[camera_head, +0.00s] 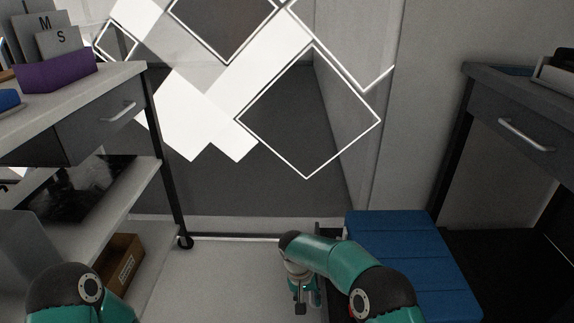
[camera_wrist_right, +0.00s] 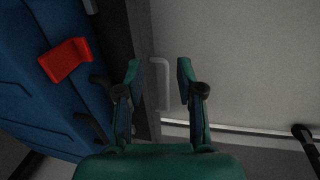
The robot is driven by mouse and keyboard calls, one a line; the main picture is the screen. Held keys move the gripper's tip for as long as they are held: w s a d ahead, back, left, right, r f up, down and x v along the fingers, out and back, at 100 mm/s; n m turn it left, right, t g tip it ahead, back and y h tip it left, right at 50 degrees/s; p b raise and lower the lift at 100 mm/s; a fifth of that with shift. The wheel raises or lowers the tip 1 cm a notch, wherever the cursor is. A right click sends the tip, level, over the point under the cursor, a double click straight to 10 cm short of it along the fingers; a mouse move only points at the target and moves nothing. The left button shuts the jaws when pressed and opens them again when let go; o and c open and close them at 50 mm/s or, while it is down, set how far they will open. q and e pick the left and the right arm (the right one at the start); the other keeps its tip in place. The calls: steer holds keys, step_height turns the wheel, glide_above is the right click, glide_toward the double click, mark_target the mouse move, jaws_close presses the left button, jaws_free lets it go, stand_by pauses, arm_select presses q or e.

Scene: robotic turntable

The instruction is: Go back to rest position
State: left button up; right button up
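My right gripper (camera_head: 302,296) points down at the lower middle of the head view, left of a blue panelled unit. In the right wrist view my right gripper (camera_wrist_right: 159,72) is open, its two green fingers apart. A pale handle (camera_wrist_right: 163,85) shows between the fingertips with a gap on each side; I cannot tell how far below them it is. My left arm (camera_head: 75,295) shows only as a green joint at the bottom left of the head view. The left gripper is out of view.
The blue unit (camera_head: 405,255) is close beside my right arm. A red piece (camera_wrist_right: 66,60) is on a blue surface. A wheeled cart (camera_head: 95,85) is at left, a drawer cabinet (camera_head: 520,110) at right. The floor (camera_head: 230,275) between is clear.

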steer(key=s+d+f+m+g+y+p, duration=0.2)
steer(key=s+d+f+g+p, duration=0.1)
steer(key=s+d, duration=0.65)
steer(key=s+a+f+t+y+p, duration=0.1)
steer(key=s+a+y, duration=0.1)
steer(key=s, duration=0.9)
steer(key=s+a+t+y, duration=0.1)
steer(key=s+y, duration=0.2)
steer(key=s, duration=0.8)
steer(key=w+r+t+p, duration=0.1)
steer(key=w+r+p, duration=0.2)
steer(key=r+p, duration=3.5)
steer(key=shift+t+h, duration=0.3)
steer(key=shift+h, duration=0.1)
